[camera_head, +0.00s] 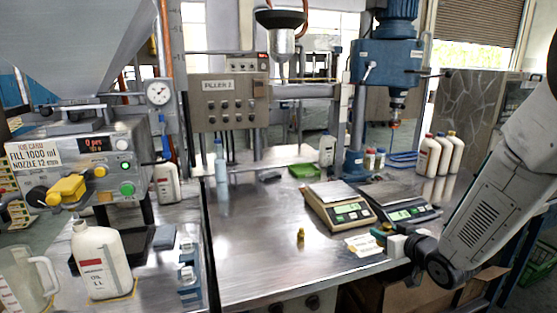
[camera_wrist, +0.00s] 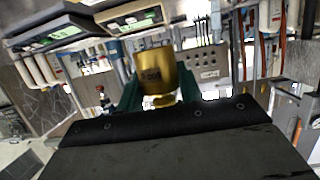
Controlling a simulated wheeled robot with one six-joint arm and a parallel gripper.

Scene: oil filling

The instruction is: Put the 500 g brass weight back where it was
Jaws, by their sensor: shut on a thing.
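A brass weight (camera_wrist: 155,77) with faint, hard-to-read markings fills the middle of the wrist view. My gripper (camera_wrist: 158,92) is shut on it, with one dark green finger on each side. In the head view my gripper (camera_head: 384,237) is at the right front of the steel table, by a white label card (camera_head: 364,245); the held weight is small and partly hidden there. Another small brass weight (camera_head: 301,234) stands upright on the table, left of the card. I cannot tell whether the held weight touches the table.
A beige scale (camera_head: 340,213) and a dark scale (camera_head: 405,211) stand just behind my gripper. Several white bottles (camera_head: 438,154) stand at the back right. A large oil bottle (camera_head: 101,264) stands at the front left. The steel table (camera_head: 255,260) is clear at its front middle.

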